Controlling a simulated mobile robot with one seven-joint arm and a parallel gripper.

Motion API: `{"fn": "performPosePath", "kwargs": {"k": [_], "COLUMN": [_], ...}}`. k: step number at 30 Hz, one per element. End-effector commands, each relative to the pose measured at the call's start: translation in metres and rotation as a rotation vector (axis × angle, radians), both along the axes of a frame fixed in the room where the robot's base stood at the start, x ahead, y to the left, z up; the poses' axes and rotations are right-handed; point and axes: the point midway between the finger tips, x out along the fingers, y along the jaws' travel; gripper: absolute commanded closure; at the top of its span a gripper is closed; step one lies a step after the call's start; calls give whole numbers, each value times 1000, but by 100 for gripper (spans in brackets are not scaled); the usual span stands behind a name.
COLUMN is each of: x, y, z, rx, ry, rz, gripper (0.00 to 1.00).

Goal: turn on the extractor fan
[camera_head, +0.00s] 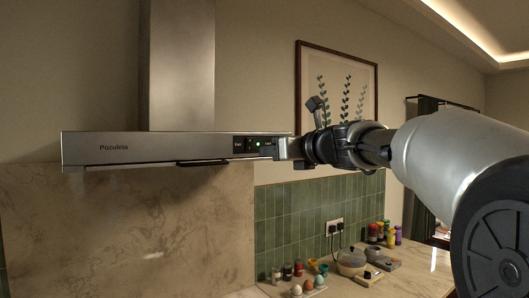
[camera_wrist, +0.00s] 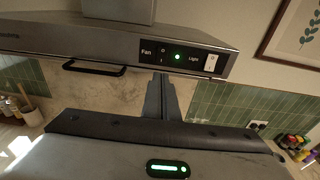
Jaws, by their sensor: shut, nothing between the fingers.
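The extractor hood (camera_head: 110,148) is a steel canopy on the wall with a chimney above. Its dark control panel (camera_head: 255,145) is at the right of the front. In the wrist view, the panel shows a Fan label (camera_wrist: 146,52) with a dark switch (camera_wrist: 162,55) beside it, a lit green indicator (camera_wrist: 177,57), and a Light label with a pale switch (camera_wrist: 211,62). My gripper (camera_wrist: 164,80) is shut and empty, its tips just below the panel in that view. In the head view my gripper (camera_head: 283,148) overlaps the panel's right end; contact cannot be told.
A dark handle bar (camera_wrist: 92,68) runs along the hood's lower front. A framed plant picture (camera_head: 338,85) hangs to the right. Below, a counter (camera_head: 340,289) holds egg cups, a pot and several jars. A socket (camera_head: 335,227) with plugs is on the green tiles.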

Motion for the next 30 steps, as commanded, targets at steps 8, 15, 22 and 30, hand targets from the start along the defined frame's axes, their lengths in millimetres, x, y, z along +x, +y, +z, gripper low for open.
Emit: {"fn": "performPosePath", "kwargs": {"k": [8, 15, 22, 30], "x": [-51, -68, -69, -69], "y": [-35, -46, -47, -47], "z": [-9, -11, -10, -12], "rx": [1, 0, 1, -2], "ry": [-3, -2, -2, 1], "rz": [-4, -1, -1, -2], "gripper": [100, 100, 100, 100]}}
